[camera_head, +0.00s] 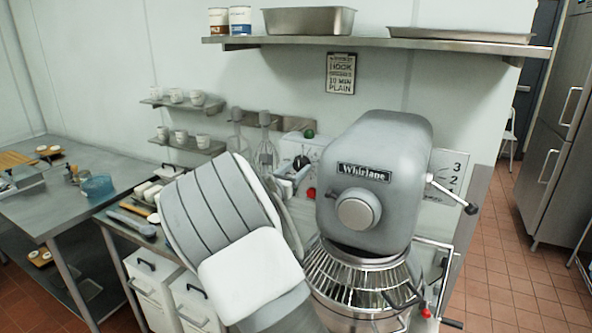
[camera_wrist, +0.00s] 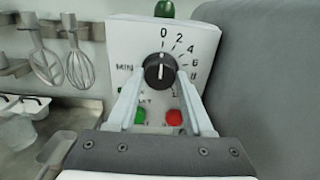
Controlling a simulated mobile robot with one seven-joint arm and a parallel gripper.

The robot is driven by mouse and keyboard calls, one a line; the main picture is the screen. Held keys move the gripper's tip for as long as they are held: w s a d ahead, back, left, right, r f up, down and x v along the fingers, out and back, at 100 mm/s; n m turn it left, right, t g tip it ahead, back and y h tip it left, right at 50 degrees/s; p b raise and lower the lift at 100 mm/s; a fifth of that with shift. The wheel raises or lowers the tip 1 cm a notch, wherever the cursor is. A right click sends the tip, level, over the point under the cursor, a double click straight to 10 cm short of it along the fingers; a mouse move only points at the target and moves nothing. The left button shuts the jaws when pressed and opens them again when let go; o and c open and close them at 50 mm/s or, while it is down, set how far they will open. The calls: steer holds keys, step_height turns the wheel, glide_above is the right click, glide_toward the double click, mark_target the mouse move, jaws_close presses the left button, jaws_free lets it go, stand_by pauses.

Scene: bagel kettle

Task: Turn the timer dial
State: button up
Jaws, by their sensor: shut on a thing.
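The timer dial (camera_wrist: 160,70) is a round black knob with a white pointer line on a white control panel (camera_wrist: 128,38). The line points up, close to the 0 mark. Printed numbers 0, 2, 4, 6 and 8 curve around its right side. My gripper (camera_wrist: 161,82) is shut on the dial, one finger on each side. A green button (camera_wrist: 139,116) and a red button (camera_wrist: 174,118) sit below the dial, between the fingers. In the head view the black dial (camera_head: 301,162) shows on the panel left of the mixer, and my arm covers much of the area below.
The grey Whirlane mixer (camera_head: 375,165) stands close to the right of the panel. A green knob (camera_wrist: 164,9) tops the panel. Whisks (camera_wrist: 76,65) hang at the left. A metal shelf (camera_head: 370,42) runs above.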

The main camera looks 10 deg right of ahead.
jaws_close()
